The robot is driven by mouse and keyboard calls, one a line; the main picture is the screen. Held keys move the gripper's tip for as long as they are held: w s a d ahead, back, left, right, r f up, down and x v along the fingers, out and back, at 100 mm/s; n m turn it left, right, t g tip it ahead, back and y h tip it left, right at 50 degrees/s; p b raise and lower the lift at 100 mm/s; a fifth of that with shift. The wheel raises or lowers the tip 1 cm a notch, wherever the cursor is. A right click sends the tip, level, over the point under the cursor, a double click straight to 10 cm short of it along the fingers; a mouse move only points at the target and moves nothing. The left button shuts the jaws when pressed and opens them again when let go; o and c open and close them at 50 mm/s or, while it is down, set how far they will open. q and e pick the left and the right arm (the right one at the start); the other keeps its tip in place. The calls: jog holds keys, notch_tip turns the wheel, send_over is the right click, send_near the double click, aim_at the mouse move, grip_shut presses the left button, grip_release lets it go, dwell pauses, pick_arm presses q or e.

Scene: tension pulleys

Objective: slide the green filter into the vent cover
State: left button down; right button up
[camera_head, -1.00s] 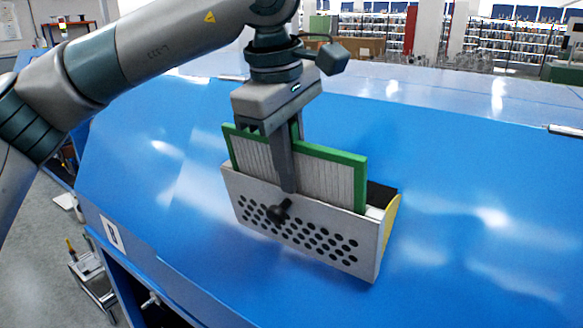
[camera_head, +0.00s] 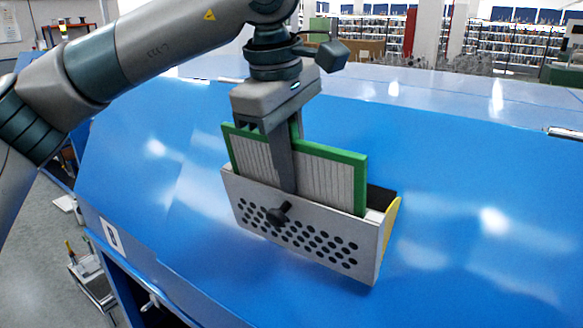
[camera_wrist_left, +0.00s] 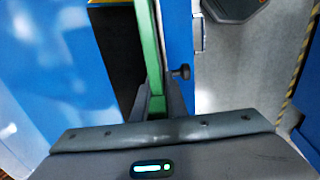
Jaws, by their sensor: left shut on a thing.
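The green filter (camera_head: 325,178) has a green frame and pale pleats, and stands upright with its lower part inside the vent cover (camera_head: 305,235). The vent cover is a pale box with rows of dark holes and a black knob on its front. My left gripper (camera_head: 283,180) comes from above and is shut on the filter's top edge, left of its middle. In the left wrist view the filter's green edge (camera_wrist_left: 150,50) runs between the fingers, beside the dark inside of the cover. How deep the filter sits is hidden by the front panel. My right gripper is not in view.
The vent cover rests on a blue sloping surface (camera_head: 460,200) with wide free room around it. A yellow side panel (camera_head: 391,222) shows at the cover's right end. A small trolley (camera_head: 92,275) stands on the floor at lower left.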

pick_arm(q)
jog(key=shift+f, duration=0.2)
dwell(0.5)
jog(key=shift+f+b, duration=0.15)
jog(key=shift+b, duration=0.15)
jog(key=shift+s+r, duration=0.1)
jog(key=shift+r, duration=0.25)
dwell(0.8)
jog(key=shift+f, duration=0.25)
jog(key=shift+f+b, duration=0.15)
jog(key=shift+b, duration=0.2)
jog(key=shift+r, duration=0.4)
dwell(0.8)
